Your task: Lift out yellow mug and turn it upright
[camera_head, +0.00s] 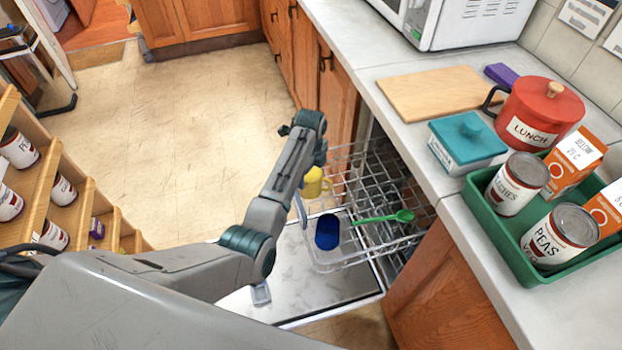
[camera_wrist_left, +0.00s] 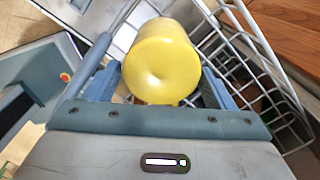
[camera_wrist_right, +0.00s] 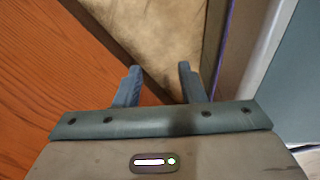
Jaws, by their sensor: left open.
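The yellow mug (camera_head: 314,183) is at the left end of the dishwasher's wire rack (camera_head: 375,165), partly hidden by my left arm. In the left wrist view the mug (camera_wrist_left: 162,62) shows its round base toward the camera, so it stands upside down. My left gripper (camera_wrist_left: 160,85) is open, with one finger on each side of the mug; I cannot tell whether they touch it. In the head view my left arm hides most of that gripper. My right gripper (camera_wrist_right: 160,70) is open and empty, with bare floor behind its fingers.
A blue cup (camera_head: 327,232) and a green spoon (camera_head: 385,217) are in the rack near the mug. The open dishwasher door (camera_head: 320,295) lies below. The counter (camera_head: 385,68) holds a cutting board (camera_head: 440,93), teal box (camera_head: 467,142), red pot (camera_head: 540,110) and green tray (camera_head: 540,275).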

